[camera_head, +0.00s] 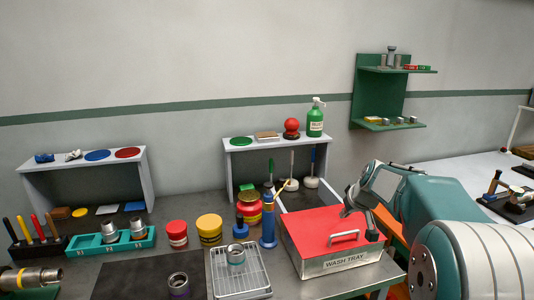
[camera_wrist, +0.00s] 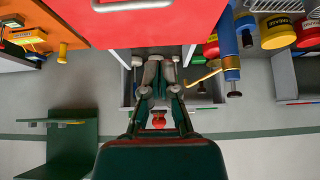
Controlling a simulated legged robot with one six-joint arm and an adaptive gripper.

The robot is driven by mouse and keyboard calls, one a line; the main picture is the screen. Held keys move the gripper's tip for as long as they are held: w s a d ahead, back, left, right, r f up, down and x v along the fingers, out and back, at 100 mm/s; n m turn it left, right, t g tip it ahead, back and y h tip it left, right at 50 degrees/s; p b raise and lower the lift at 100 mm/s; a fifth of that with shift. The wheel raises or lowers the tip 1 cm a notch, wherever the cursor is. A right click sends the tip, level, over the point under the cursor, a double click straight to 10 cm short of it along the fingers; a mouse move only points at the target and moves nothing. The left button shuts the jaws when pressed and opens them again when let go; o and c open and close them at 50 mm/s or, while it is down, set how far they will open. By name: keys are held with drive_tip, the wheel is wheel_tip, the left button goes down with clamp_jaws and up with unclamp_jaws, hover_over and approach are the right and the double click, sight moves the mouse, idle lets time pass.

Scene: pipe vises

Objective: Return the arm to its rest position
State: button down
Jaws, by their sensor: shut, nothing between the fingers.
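My arm (camera_head: 440,215) reaches in from the right in the head view, teal and white. My gripper (camera_head: 352,205) is at its end, over the right side of the red-lidded wash tray (camera_head: 318,222). In the wrist view my gripper (camera_wrist: 160,62) shows in the middle with its fingers shut and nothing between them. The red lid (camera_wrist: 185,20) fills the top of that view, close to the fingertips. How much clearance lies between the fingers and the tray, I cannot tell.
A green wall shelf (camera_head: 378,100) hangs behind my arm. A white table (camera_head: 455,172) lies right.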

drive_tip(key=s+a+r, duration=0.4)
drive_tip(key=s+a, duration=0.1)
drive_tip(key=s, duration=0.4)
drive_tip(key=s+a+f+m, duration=0.1)
drive_tip(key=s+a, duration=0.1)
drive_tip(key=s, duration=1.1)
drive_tip(key=s+a+f+m+g+h, duration=0.1)
drive_tip(key=s+a+f, duration=0.1)
drive_tip(key=s, duration=1.1)
drive_tip(key=shift+s+a, duration=0.15)
drive_tip(key=shift+a, duration=0.65)
